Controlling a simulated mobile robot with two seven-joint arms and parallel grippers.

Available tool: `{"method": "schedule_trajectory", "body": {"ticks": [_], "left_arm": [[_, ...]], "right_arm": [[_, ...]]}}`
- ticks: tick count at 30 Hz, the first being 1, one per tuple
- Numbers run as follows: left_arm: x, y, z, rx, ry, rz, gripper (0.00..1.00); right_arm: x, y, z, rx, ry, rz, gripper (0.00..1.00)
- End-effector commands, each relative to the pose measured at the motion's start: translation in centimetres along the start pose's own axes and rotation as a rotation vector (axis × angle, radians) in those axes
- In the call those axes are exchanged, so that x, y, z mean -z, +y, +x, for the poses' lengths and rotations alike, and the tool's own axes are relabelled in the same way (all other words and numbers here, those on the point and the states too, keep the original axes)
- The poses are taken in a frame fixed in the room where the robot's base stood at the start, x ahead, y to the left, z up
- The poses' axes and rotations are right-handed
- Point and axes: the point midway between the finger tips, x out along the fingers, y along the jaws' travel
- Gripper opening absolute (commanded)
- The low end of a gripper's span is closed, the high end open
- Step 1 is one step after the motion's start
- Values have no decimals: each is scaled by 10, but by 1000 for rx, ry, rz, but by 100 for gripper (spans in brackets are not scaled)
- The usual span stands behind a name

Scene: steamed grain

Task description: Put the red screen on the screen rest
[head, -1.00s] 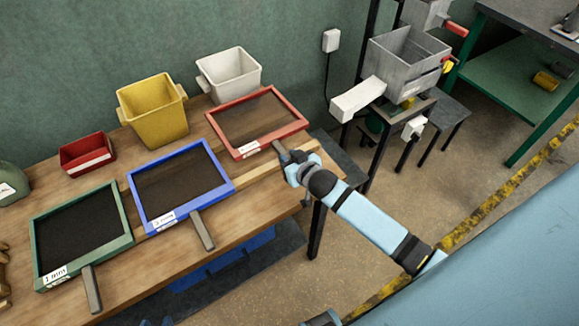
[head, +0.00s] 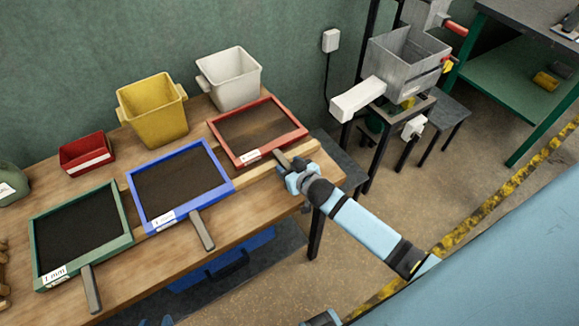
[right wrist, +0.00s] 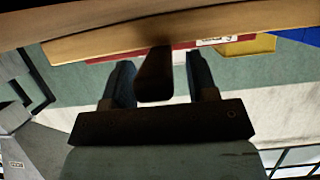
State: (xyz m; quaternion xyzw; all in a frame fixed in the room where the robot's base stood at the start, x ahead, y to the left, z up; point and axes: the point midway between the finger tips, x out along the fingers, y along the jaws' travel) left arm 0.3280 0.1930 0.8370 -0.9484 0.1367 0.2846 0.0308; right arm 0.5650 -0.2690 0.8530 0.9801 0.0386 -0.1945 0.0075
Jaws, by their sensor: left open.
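The red screen (head: 303,128) lies at the right end of the wooden table, its short handle (head: 282,157) pointing toward the near edge. My right gripper (head: 288,164) is at that handle. In the right wrist view the handle (right wrist: 155,75) is between the two fingers of my right gripper (right wrist: 158,80), with a visible gap beside it, so the jaws are open around it. My left gripper (head: 157,322) shows only as a small part at the bottom edge. A wooden rail (head: 258,172) runs by the red screen; I cannot tell whether it is the screen rest.
A blue screen (head: 230,181) and a green screen (head: 128,236) lie to the left, handles toward me. White (head: 232,90), yellow (head: 158,122) and red bins (head: 86,158) stand behind.

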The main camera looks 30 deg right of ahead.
Motion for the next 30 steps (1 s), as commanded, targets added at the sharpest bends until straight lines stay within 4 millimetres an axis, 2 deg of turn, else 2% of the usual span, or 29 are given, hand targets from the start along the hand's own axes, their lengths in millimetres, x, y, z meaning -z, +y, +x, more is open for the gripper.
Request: {"method": "schedule_trajectory", "body": {"ticks": [4,7,18,25,26,28,30], "left_arm": [[-1,0,0,0,-4,0,43],[-2,0,0,0,-4,0,43],[-3,0,2,0,-3,0,43],[-3,0,2,0,-1,0,43],[-3,0,2,0,-1,0,43],[-3,0,2,0,0,0,43],[-2,0,2,0,0,0,43]], "right_arm": [[3,0,-2,0,0,-1,53],[1,0,-14,1,0,0,53],[1,0,-90,0,-1,0,53],[0,-1,-118,2,-3,0,53],[-3,-4,-121,6,-9,-1,53],[-22,-17,-134,31,-44,-10,53],[-50,-39,-154,73,-95,-26,53]]}}
